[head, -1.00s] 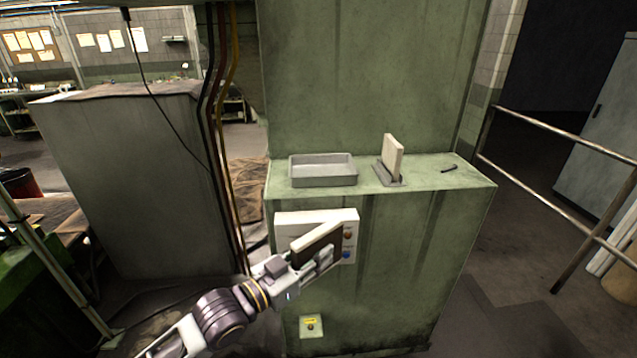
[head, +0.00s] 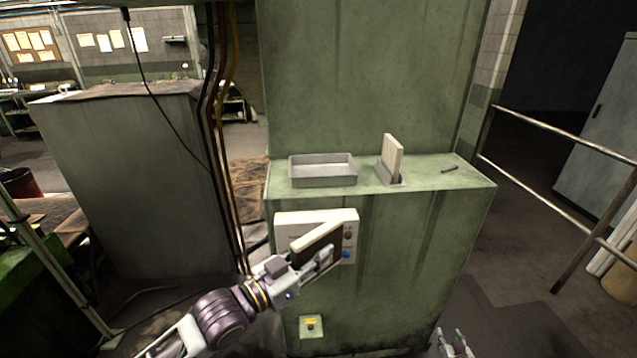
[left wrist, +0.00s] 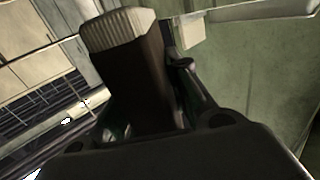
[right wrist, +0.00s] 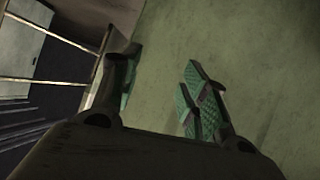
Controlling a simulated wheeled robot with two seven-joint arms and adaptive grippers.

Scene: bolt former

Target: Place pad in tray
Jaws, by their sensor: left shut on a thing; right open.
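My left gripper (head: 318,262) is shut on a dark pad with a cream edge (head: 318,241), held tilted in front of the machine's front face, below the ledge. In the left wrist view the pad (left wrist: 138,75) shows a dark body and a ribbed cream end. The grey tray (head: 322,181) stands on the green ledge, above and behind the held pad; its visible inside looks empty. My right gripper (head: 456,344) is at the bottom edge of the head view. It is open, and its green-lined fingers show empty in the right wrist view (right wrist: 160,90).
A cream slab (head: 393,156) stands upright in a grey holder (head: 386,176) right of the tray. A small dark bolt-like piece (head: 449,169) lies farther right on the ledge (head: 430,183). A control panel (head: 348,218) is behind the held pad. A metal railing (head: 545,124) runs at the right.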

